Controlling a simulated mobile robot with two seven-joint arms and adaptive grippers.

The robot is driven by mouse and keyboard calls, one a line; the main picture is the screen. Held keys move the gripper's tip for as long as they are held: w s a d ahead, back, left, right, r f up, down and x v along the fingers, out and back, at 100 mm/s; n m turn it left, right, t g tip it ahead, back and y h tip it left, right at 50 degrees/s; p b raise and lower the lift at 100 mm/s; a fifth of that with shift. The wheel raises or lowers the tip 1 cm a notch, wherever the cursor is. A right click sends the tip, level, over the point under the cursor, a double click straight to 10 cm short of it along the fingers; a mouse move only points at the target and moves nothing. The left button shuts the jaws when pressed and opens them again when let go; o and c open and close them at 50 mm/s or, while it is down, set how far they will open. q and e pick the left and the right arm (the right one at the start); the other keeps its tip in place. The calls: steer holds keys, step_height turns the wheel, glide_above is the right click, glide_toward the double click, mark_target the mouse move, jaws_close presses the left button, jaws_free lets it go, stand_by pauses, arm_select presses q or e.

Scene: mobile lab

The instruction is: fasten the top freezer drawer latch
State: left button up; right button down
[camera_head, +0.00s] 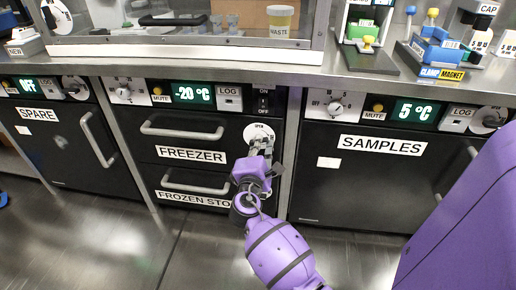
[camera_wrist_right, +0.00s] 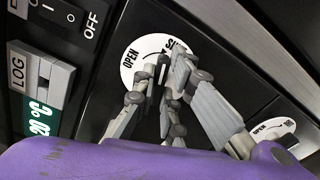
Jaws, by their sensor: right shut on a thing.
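The top freezer drawer (camera_head: 228,135) has a black front with a grey bar handle and a FREEZER label, and it looks closed. Its latch (camera_head: 258,129) is a white round dial at the drawer's upper right; it also shows in the right wrist view (camera_wrist_right: 134,45), marked OPEN and, partly covered, another word. My right gripper (camera_head: 262,148) is at the dial, its fingers closed on the latch knob (camera_wrist_right: 160,72). The fingers cover most of the knob, so its exact angle is hard to read. My left gripper is not in view.
The lower FROZEN drawer (camera_head: 190,204) sits below, with its own dial (camera_wrist_right: 272,130) in the right wrist view. SPARE (camera_head: 65,145) and SAMPLES (camera_head: 370,175) units flank the freezer. The freezer control panel (camera_head: 190,94) and bench edge (camera_head: 180,56) lie above. The floor in front is clear.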

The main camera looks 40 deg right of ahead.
steer(key=m+b, duration=0.1)
steer(key=m, duration=0.2)
steer(key=shift+f+b, duration=0.2)
steer(key=shift+b, duration=0.2)
steer(key=shift+m, duration=0.5)
steer(key=c, duration=1.8)
jaws_free()
